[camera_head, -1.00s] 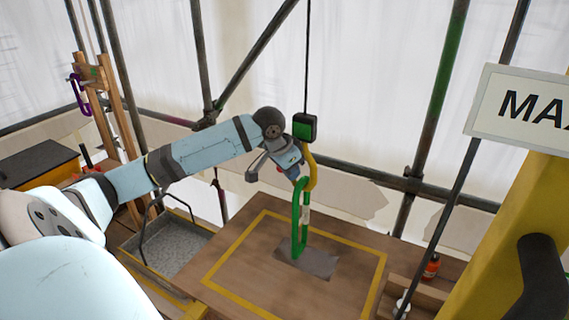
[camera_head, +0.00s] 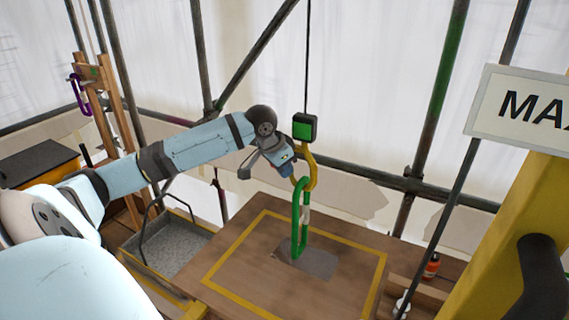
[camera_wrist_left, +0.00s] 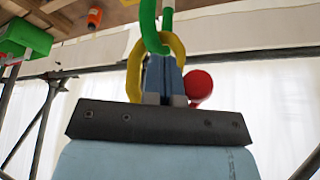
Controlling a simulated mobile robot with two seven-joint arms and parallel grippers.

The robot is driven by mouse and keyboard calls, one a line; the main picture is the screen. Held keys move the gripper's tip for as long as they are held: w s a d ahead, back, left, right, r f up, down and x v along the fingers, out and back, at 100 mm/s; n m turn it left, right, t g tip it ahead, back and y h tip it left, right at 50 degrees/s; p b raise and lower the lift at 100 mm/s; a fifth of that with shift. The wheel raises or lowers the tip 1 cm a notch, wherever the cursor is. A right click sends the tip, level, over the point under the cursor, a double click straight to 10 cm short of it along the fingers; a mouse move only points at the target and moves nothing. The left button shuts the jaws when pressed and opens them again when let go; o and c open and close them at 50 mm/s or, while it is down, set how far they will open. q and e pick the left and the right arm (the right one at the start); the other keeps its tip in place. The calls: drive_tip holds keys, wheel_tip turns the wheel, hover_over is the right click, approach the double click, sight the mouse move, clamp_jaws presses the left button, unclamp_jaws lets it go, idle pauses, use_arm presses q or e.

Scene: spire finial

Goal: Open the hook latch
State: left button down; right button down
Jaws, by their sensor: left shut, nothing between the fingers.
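A yellow hook (camera_head: 311,168) hangs below a dark block with a green face (camera_head: 305,127) on a thin cable. A green ring or link (camera_head: 297,222) hangs through the hook, its lower end by a grey plate (camera_head: 306,260) on the wooden board. My left gripper (camera_head: 291,172) is at the hook's left side, shut and empty. In the left wrist view the gripper's blue fingers (camera_wrist_left: 162,78) are together, in front of the yellow hook (camera_wrist_left: 134,65), with the green link (camera_wrist_left: 149,28) just beyond the tips. A red round part (camera_wrist_left: 199,85) sits right of the fingers. The latch itself is not clear. My right gripper is out of view.
The wooden board (camera_head: 228,254) has a yellow border line. A grey tray (camera_head: 170,250) is at left. Dark scaffold poles (camera_head: 437,95) stand behind.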

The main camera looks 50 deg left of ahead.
use_arm(q)
drive_tip(key=shift+a, duration=0.1)
drive_tip(key=shift+s+a+r, duration=0.2)
drive_tip(key=shift+a+r, duration=0.15)
drive_tip(key=shift+a, duration=0.25)
drive_tip(key=shift+s+a, duration=0.1)
drive_tip(key=shift+a, duration=0.1)
drive_tip(key=shift+a+r, duration=0.15)
drive_tip(key=shift+r, duration=0.05)
drive_tip(key=shift+s+a+r, duration=0.2)
drive_tip(key=shift+a+r, duration=0.45)
drive_tip(key=shift+a, duration=0.05)
drive_tip(key=shift+a+r, duration=0.1)
drive_tip(key=shift+a, duration=0.15)
idle(0.5)
drive_tip(key=shift+s+a+r, duration=0.2)
drive_tip(key=shift+s+a, duration=0.05)
drive_tip(key=shift+a, duration=0.4)
drive_tip(key=shift+a+r, duration=0.15)
drive_tip(key=shift+a, duration=0.05)
drive_tip(key=shift+d, duration=0.3)
idle(0.4)
